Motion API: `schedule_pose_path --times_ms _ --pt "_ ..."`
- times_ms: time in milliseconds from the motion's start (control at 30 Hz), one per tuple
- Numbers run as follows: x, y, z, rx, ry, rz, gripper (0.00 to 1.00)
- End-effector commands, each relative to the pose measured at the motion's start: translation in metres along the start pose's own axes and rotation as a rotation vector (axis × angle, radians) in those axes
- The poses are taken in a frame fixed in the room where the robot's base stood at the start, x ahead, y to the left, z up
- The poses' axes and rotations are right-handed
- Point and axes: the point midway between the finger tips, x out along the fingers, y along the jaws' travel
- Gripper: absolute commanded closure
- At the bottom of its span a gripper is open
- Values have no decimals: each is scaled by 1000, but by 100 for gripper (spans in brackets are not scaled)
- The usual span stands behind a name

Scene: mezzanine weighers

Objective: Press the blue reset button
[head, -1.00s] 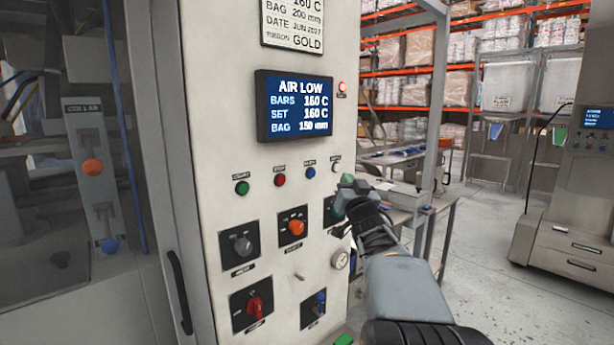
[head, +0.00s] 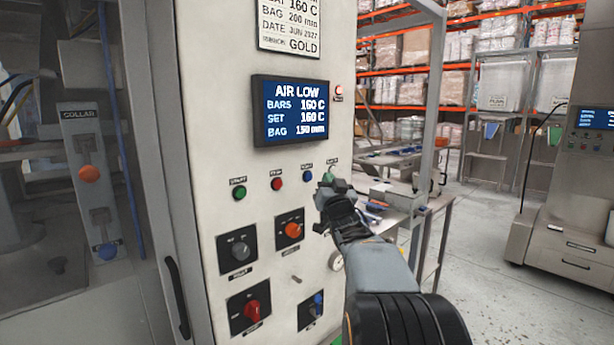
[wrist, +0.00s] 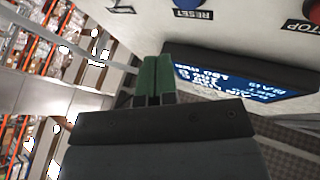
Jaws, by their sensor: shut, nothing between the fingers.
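The blue reset button (head: 308,176) is the third in a row of small round buttons on the pale machine panel. The wrist view shows it at the top edge, partly cut off (wrist: 187,3), with RESET lettered beside it. My gripper (head: 328,178) is shut and empty, its green fingertips just right of the blue button in the head view. In the wrist view the shut fingertips (wrist: 154,58) are apart from the button, below and left of it. The gripper hides the rightmost spot of the row.
A red stop button (head: 276,184) and a green button (head: 239,193) sit left of the blue one. The screen (head: 294,110) above reads AIR LOW. Rotary knobs, including an orange one (head: 292,230), sit below. A metal table (head: 415,205) stands behind my arm on the right.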

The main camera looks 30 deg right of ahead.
Motion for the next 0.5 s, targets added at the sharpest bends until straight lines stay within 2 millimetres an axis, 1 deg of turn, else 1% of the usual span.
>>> schedule_pose_path --times_ms 33,200,500 --pt "5 -3 2 1 -3 -1 100" --pt "17 -9 10 -1 -1 -1 100" --pt "27 -15 15 -1 -1 0 100"
